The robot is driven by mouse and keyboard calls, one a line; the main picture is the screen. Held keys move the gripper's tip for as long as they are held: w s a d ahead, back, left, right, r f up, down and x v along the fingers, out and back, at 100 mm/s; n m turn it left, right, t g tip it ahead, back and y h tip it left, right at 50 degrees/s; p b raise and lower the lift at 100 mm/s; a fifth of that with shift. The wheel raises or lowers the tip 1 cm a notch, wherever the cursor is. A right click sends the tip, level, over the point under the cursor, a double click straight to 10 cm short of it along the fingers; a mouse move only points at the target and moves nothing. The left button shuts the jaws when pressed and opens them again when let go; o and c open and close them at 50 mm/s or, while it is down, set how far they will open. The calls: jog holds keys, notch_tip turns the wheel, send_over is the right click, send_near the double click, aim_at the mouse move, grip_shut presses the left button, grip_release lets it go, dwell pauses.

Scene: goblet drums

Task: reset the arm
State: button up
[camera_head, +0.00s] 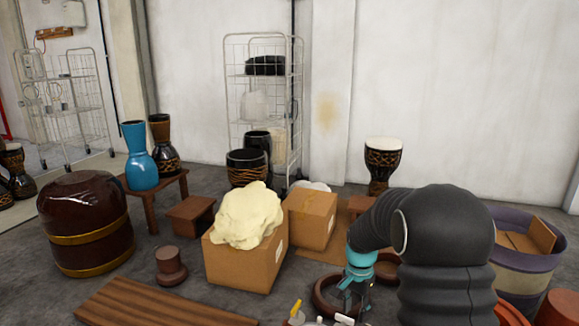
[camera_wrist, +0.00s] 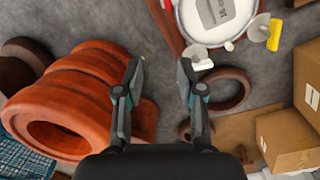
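My gripper (camera_head: 354,296) shows in the head view low at the right of centre, at the end of my dark arm. In the wrist view my gripper (camera_wrist: 161,85) has its two fingers wide apart, with nothing between them but grey floor. Reddish-brown wooden rings (camera_wrist: 75,95) lie below and to the left of the fingers. A smaller brown ring (camera_wrist: 226,88) lies on the floor to the right. In the head view my arm hides part of the floor and whatever is behind it.
Cardboard boxes (camera_head: 240,262) stand left of my gripper, one with a cream lump (camera_head: 247,217) on top. A dark barrel drum (camera_head: 85,225) and blue goblet drum (camera_head: 141,160) are at left. A purple-rimmed tub (camera_head: 525,270) is at right. Bare floor shows near the wall.

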jog(key=s+a+r+n+t+p, duration=0.1)
jog(key=s+r+n+t+p, duration=0.4)
jog(key=s+r, duration=2)
jog(key=s+n+t, duration=0.1)
jog(key=s+n, duration=0.2)
jog(key=s, duration=0.1)
jog(key=shift+a+r+n, duration=0.25)
jog(key=shift+a+n, duration=0.15)
